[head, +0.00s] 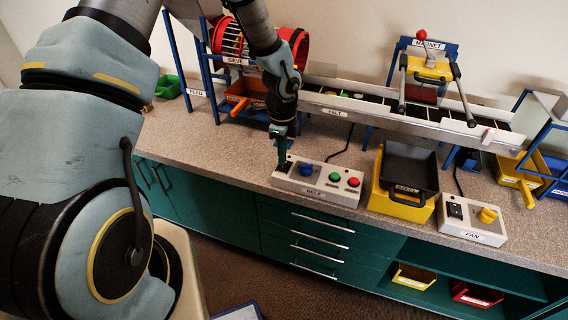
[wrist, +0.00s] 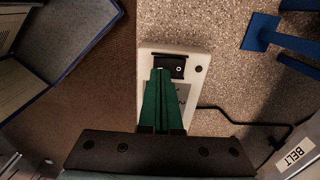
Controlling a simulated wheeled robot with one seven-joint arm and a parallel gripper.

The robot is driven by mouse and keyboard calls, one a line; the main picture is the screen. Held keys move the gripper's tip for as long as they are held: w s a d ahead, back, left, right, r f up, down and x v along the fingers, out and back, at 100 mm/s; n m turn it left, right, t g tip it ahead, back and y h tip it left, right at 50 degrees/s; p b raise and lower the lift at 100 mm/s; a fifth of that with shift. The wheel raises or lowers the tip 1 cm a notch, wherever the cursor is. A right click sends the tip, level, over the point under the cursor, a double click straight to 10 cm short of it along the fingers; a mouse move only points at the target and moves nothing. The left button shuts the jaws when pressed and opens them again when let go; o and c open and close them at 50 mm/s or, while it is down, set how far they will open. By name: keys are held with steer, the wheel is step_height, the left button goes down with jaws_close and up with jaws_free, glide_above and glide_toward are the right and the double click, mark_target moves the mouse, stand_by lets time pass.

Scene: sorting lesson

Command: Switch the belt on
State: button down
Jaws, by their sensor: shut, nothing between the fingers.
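The white control box labelled BELT (head: 313,194) stands on the counter below the conveyor belt (head: 345,101). A blue knob (head: 305,169), a green button (head: 334,177) and a red button (head: 353,182) are on its top. My gripper (head: 282,165) points down at the box's left end, its green fingers shut and empty. In the wrist view the fingertips (wrist: 162,71) overlap a black switch panel (wrist: 180,66) on the box (wrist: 200,54) and partly cover it. I cannot tell whether they touch it. The fingers hide much of the box there.
A yellow bin with a black tray (head: 405,170) stands right of the box, then the FAN box (head: 472,222). The sieve (head: 290,47) and an orange bin (head: 245,94) are behind my gripper. A black cable (wrist: 240,121) runs off the box. The counter left of it is clear.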

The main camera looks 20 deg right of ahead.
mark_target(282, 167)
steer(key=shift+f+b, duration=0.6)
steer(key=shift+f, duration=0.35)
stand_by(0.6)
step_height(282, 167, up, 7)
steer(key=p, duration=0.6)
steer(key=shift+r, duration=0.1)
stand_by(0.4)
steer(key=w+a+r+n, duration=0.1)
steer(key=a+r+n, duration=0.5)
steer(key=a, duration=0.2)
steer(key=w+a+r+n, duration=0.2)
steer(key=a+r+n, duration=0.35)
steer(key=a, duration=0.25)
steer(key=s+a+r+n, duration=0.3)
steer(key=a+n, duration=0.4)
steer(key=s+a+r+n+t, duration=0.1)
steer(key=s+a+r+n, duration=0.3)
steer(key=a+n, duration=0.3)
steer(key=shift+r+t, duration=0.3)
